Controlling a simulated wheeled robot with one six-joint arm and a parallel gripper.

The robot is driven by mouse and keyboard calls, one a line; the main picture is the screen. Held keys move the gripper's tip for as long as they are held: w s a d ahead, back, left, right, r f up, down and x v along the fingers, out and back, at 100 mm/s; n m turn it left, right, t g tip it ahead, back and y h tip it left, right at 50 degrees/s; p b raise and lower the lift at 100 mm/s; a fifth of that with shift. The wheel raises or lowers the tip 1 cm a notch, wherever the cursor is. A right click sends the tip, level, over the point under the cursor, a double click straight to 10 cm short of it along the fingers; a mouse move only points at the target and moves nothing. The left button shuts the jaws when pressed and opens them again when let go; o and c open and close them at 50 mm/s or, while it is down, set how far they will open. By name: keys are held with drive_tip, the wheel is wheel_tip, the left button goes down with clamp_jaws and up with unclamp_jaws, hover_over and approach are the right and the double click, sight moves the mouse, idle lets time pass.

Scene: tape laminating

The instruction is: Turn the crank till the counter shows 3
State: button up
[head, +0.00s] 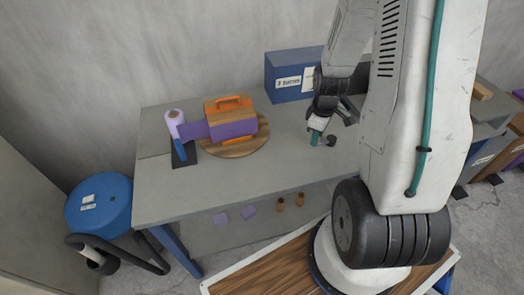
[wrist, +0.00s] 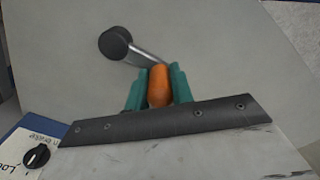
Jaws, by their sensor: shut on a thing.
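My gripper (head: 315,136) is over the right part of the table. In the wrist view its two teal fingers (wrist: 158,88) are shut on the orange grip (wrist: 160,84) of the crank. A metal crank arm (wrist: 148,54) runs from the grip up and left to a round black end (wrist: 115,42). In the head view the crank's dark end (head: 331,141) shows just right of the fingers. The band runs left to a pale purple roll (head: 174,118). I can make out no counter reading.
A blue box (head: 284,92) with white labels stands at the table's back. The grey table (head: 160,200) has clear room in front of the wooden board. Purple pieces (head: 249,212) and small brown pieces (head: 300,199) lie low in front. A blue drum (head: 100,203) stands left.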

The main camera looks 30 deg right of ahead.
sight(320, 154)
drive_tip(key=shift+s+d, duration=0.15)
drive_tip(key=shift+s, duration=1.4)
drive_tip(key=o, duration=2.1)
drive_tip(key=shift+o, duration=0.2)
wheel_tip(320, 154, up, 10)
